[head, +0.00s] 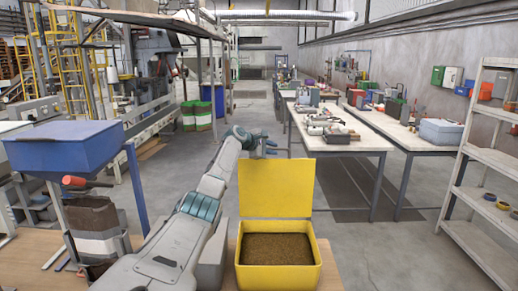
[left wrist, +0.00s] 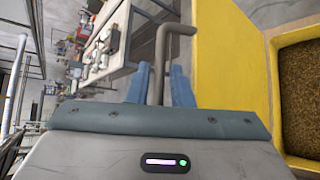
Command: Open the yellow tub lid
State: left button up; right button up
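The yellow tub (head: 240,279) stands on a wooden surface, with brown pellets (head: 278,248) inside. Its yellow lid (head: 276,190) stands raised, close to upright, at the tub's back edge. The lid also shows in the left wrist view (left wrist: 228,50), beside the open tub. My left gripper (head: 268,146) is at the lid's upper edge. In the left wrist view, its two blue fingers (left wrist: 160,88) are close together on either side of a grey bent handle (left wrist: 161,50). They appear shut on it, though contact is partly hidden. My right gripper is out of view.
A blue hopper (head: 62,146) and a stacked sack (head: 98,232) stand at the left. A long workbench (head: 352,140) with tools is behind, at the right. A white shelf rack (head: 480,170) is at the far right. Open floor lies right of the tub.

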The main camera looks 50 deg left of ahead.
pick_arm(q)
jog(key=b+v, duration=0.4)
jog(key=v, duration=0.4)
jog(key=shift+s, duration=0.2)
dwell(0.3)
